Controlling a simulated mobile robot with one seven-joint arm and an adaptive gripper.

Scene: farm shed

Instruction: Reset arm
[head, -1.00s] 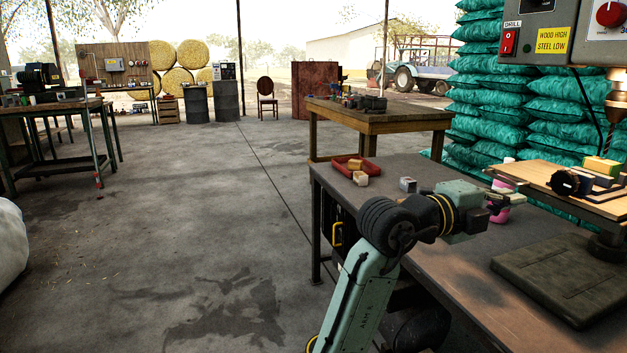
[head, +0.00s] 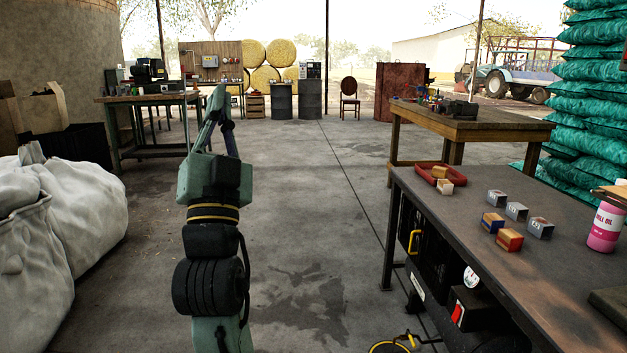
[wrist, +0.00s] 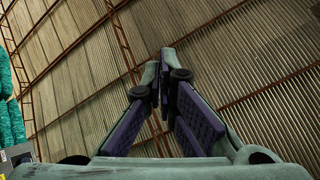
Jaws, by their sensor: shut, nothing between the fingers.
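My gripper (head: 220,98) points up in the head view, left of the middle, above open floor and well clear of the workbench. In the wrist view my gripper (wrist: 165,60) has its fingertips together with nothing between them. Behind the fingers only the corrugated roof (wrist: 80,75) shows. My arm stands upright, its lower part cut off by the bottom edge of the head view.
White sacks (head: 95,215) stand at left. The concrete floor (head: 310,190) between is clear.

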